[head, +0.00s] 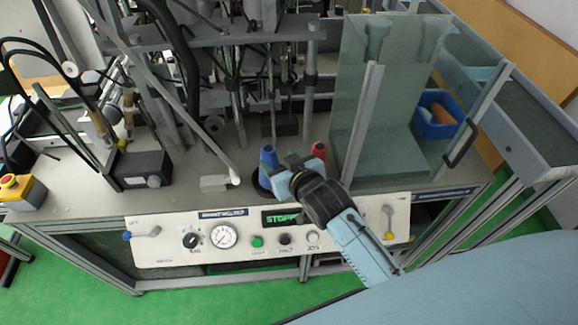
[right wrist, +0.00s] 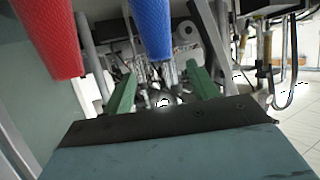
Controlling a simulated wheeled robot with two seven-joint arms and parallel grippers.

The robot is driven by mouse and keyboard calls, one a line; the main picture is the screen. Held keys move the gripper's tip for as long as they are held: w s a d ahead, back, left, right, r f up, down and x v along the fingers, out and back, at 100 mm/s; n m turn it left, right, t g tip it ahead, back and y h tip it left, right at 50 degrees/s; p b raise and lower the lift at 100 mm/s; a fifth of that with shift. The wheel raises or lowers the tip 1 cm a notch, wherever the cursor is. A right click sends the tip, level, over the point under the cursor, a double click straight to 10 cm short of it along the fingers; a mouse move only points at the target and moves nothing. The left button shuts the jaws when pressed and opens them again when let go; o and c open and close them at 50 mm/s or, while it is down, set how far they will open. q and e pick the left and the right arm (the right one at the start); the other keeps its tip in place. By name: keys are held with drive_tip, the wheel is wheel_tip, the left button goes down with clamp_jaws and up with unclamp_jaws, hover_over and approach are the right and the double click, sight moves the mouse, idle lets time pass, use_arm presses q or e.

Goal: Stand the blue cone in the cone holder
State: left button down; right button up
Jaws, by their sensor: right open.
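The blue cone (head: 268,158) stands upright on the grey machine table, just left of my right gripper (head: 288,170) in the head view. A dark round shape (head: 260,182), perhaps the cone holder, shows at the cone's foot; whether the cone sits in it I cannot tell. In the right wrist view the blue cone (right wrist: 152,25) hangs tip-down from the top edge, above and between the green fingers (right wrist: 163,85). The fingers are apart with nothing between them. My left gripper is not in view.
A red cone (head: 318,151) stands close to the right gripper and also shows in the right wrist view (right wrist: 48,38). A clear guard panel (head: 385,90) rises to the right. A blue bin (head: 432,128) is behind it. A control panel (head: 165,240) lines the front edge.

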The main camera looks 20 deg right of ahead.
drive_tip(key=shift+v, duration=2.35)
